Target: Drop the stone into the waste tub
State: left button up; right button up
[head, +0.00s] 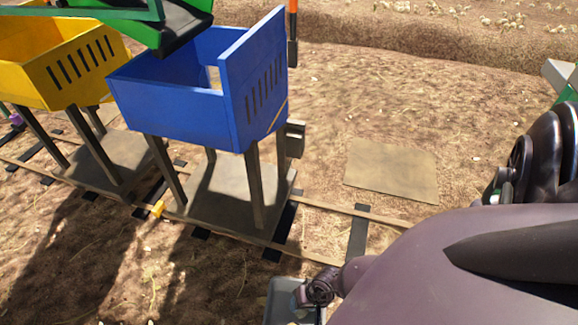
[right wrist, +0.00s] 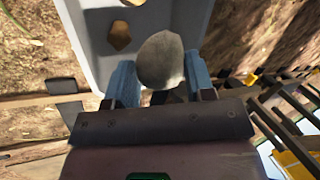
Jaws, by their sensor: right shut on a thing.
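In the right wrist view, my right gripper (right wrist: 160,78) is shut on a rounded grey stone (right wrist: 160,52), with one blue finger on each side of it. The stone appears over the grey waste tub (right wrist: 88,48), near the tub's edge in the picture; the height between them is hard to tell. Brown lumps (right wrist: 119,36) lie in the tub. In the head view, part of the waste tub (head: 280,296) shows at the bottom edge, partly covered by my right arm. The stone cannot be made out there. My left gripper is in neither view.
A blue hopper (head: 180,108) on legs stands over a rail track, with a yellow hopper (head: 30,75) to its left. A green chute (head: 190,22) hangs above the blue hopper. A flat tan slab (head: 392,170) lies on the open soil to the right.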

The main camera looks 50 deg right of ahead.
jog(key=shift+s+f+b, duration=0.25)
jog(key=shift+f+b, duration=0.25)
jog(key=shift+f, duration=0.6)
jog(key=shift+w+f, duration=0.15)
jog(key=shift+f, duration=0.1)
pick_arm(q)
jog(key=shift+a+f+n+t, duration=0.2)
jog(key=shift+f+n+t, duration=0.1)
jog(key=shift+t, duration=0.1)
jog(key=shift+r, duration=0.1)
pick_arm(e)
jog(key=shift+w, duration=0.1)
